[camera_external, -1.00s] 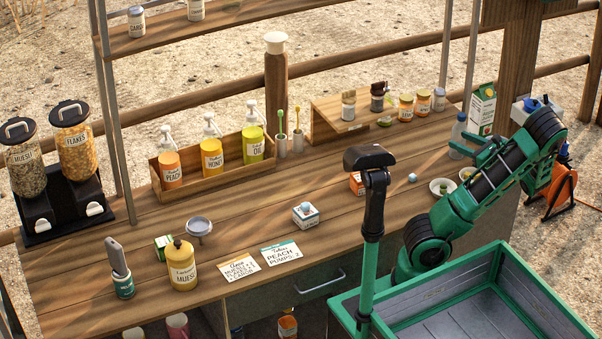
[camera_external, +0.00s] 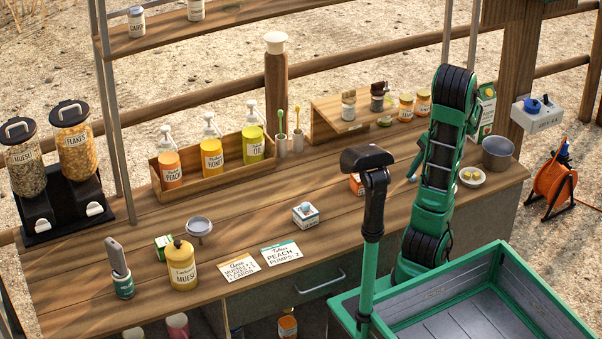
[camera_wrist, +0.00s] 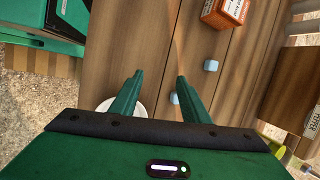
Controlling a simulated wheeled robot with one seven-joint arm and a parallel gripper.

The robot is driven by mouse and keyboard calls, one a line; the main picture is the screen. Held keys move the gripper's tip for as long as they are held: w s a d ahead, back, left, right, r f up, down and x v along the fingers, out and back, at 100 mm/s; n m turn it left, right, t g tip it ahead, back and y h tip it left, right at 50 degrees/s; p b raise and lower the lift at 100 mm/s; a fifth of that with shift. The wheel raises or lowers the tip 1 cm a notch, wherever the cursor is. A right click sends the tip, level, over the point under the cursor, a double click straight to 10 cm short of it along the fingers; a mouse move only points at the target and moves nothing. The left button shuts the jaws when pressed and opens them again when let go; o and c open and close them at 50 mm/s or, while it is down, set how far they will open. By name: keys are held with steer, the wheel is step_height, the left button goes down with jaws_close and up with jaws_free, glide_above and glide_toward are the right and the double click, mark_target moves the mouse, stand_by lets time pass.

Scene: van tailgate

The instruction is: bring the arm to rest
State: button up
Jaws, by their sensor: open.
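My arm (camera_external: 437,165) stands folded up at the right of the counter, beside the green-rimmed bin. My gripper (camera_wrist: 158,82) is open, with nothing between its two green fingers, and points down over the wooden counter. In the outside view its fingers (camera_external: 414,164) show just left of the arm, and the rest of it is mostly hidden. A white dish (camera_wrist: 104,106) is partly behind the left finger.
An orange box (camera_wrist: 226,12) lies near the gripper. A grey cup (camera_external: 497,153) and a dish with yellow pieces (camera_external: 472,179) stand right of the arm. A wooden riser (camera_external: 330,118) with jars stands behind. The counter's middle front (camera_external: 345,235) is clear.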

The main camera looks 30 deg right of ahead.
steer(key=s+a+r+n+g+h, duration=0.1)
steer(key=s+a+r+n, duration=0.2)
steer(key=s+n, duration=0.2)
steer(key=s+a+r+n+g+h, duration=0.2)
steer(key=s+a+r+n, duration=0.2)
steer(key=s, duration=0.5)
steer(key=shift+s+a+n, duration=0.15)
steer(key=shift+s+n, duration=0.15)
steer(key=shift+n, duration=0.2)
